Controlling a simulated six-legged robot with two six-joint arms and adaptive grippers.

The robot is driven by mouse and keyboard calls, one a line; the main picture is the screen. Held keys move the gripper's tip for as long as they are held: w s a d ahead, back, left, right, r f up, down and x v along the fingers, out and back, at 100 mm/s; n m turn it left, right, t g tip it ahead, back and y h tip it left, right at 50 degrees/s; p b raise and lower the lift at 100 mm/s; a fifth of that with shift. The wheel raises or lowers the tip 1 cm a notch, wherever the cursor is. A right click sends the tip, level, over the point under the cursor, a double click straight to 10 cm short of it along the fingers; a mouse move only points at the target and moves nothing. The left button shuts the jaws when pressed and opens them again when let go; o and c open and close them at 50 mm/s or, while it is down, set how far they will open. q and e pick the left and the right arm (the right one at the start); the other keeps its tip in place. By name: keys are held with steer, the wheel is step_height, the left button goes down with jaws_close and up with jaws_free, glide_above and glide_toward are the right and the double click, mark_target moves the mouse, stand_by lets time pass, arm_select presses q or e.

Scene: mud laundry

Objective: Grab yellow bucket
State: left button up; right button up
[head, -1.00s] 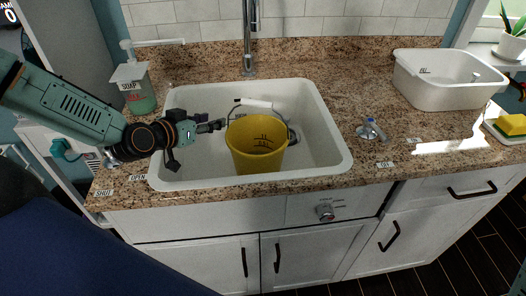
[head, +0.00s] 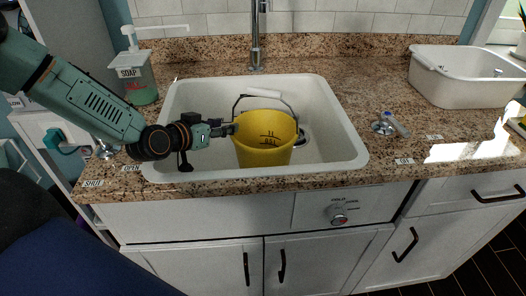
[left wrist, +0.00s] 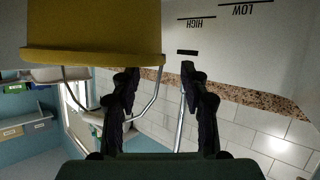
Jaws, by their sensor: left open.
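The yellow bucket (head: 264,150) stands upright in the white sink basin (head: 338,150), with its wire handle raised and a white grip on top. My left gripper (head: 232,129) is at the bucket's left side, close to its rim. In the left wrist view the picture is upside down. There the bucket (left wrist: 90,30) fills the upper left, and the open fingers (left wrist: 158,82) show with one finger overlapping the bucket's rim and handle area. Nothing is seen held between them. I cannot tell whether a finger touches the bucket. My right gripper is not in view.
A soap dispenser (head: 136,80) stands left of the sink, and the faucet (head: 256,40) rises behind it. A tap lever (head: 392,124) is on the counter to the right. A white tub (head: 465,80) sits at the back right. The basin's right part is free.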

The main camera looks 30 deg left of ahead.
mark_target(235, 121)
arm_select(q)
steer(key=b+x, duration=0.2)
steer(key=x, duration=0.2)
steer(key=shift+d+f+b, duration=0.15)
steer(key=shift+d+b, duration=0.15)
steer(key=shift+b, duration=0.1)
steer(key=shift+w+f, duration=0.15)
steer(key=shift+w, duration=0.3)
steer(key=shift+d, duration=0.1)
steer(key=c, duration=0.4)
jaws_close()
steer(key=shift+w+r, duration=0.1)
steer(key=shift+r, duration=0.1)
